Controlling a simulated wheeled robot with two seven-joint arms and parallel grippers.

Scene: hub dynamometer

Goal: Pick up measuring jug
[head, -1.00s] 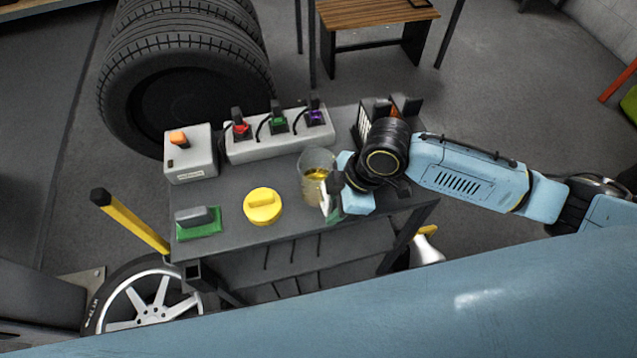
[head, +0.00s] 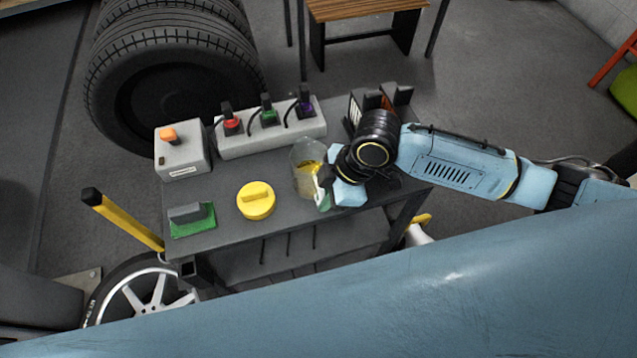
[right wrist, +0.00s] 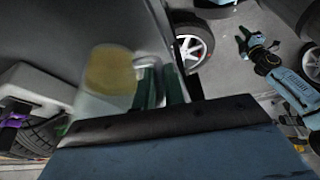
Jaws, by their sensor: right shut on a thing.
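The measuring jug (head: 302,158) is clear, with yellow liquid in its lower part. It is at the right part of the dark cart top and looks slightly tilted in the head view. My right gripper (head: 323,188) is shut on its right side, where the handle is. I cannot tell if its base touches the cart. In the right wrist view the jug (right wrist: 88,101) shows blurred beside the dark green fingers (right wrist: 158,86). My left gripper (right wrist: 246,42) shows small in that view, too small to tell its jaws; it is outside the head view.
On the cart (head: 222,222) stand a yellow round lid-like piece (head: 256,201), a green-based grey block (head: 192,219), a grey box with an orange knob (head: 182,155) and a strip with coloured plugs (head: 270,134). Tyres (head: 165,90) stand behind.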

